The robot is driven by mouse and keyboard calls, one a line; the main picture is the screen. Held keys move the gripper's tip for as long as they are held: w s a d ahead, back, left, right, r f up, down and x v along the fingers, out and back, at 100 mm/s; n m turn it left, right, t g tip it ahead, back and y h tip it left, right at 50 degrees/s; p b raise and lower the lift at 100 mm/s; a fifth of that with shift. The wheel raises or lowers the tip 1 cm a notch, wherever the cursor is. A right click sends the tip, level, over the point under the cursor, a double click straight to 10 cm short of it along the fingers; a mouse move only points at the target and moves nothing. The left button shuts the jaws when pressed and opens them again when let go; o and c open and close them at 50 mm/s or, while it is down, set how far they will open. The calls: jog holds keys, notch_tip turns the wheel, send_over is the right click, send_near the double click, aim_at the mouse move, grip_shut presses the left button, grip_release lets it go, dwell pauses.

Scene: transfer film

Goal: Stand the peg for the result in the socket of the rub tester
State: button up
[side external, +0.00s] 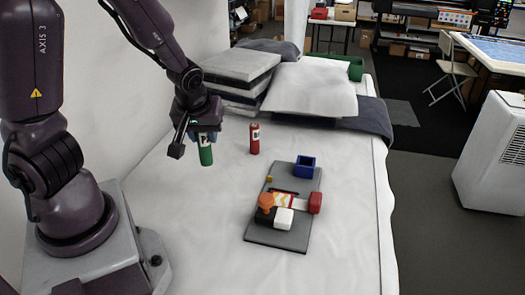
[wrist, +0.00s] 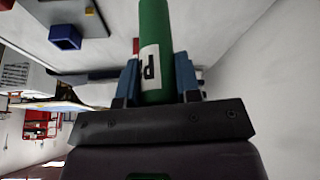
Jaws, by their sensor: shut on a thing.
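My gripper (side external: 203,136) is shut on a green peg (side external: 206,156), which hangs upright above the white-covered table. In the wrist view the green peg (wrist: 153,25) sits between the blue fingers (wrist: 158,80) and bears a white label with dark lettering, partly cut off. A red peg (side external: 254,139) with a white label stands on the table to the right of my gripper. The rub tester is a grey board (side external: 272,236) farther right, with an open blue square socket (side external: 305,166) at its far end. The socket also shows in the wrist view (wrist: 65,38). It looks empty.
The board also carries a white block (side external: 284,219), a red knob (side external: 315,203), an orange piece (side external: 265,200) and a small yellow block (side external: 269,178). Pillows (side external: 312,88) and folded grey bedding (side external: 238,70) lie behind. The cover between peg and board is clear.

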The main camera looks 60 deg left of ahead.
jog(key=a, duration=0.2)
jog(key=m+t+h, duration=0.1)
jog(key=m, duration=0.4)
send_over(302, 177)
jog(key=w+a, duration=0.2)
jog(key=w, duration=0.1)
jog(key=shift+s+f, duration=0.1)
jog(key=shift+f, duration=5.65)
jog(key=shift+f, duration=0.15)
jog(key=o, duration=0.9)
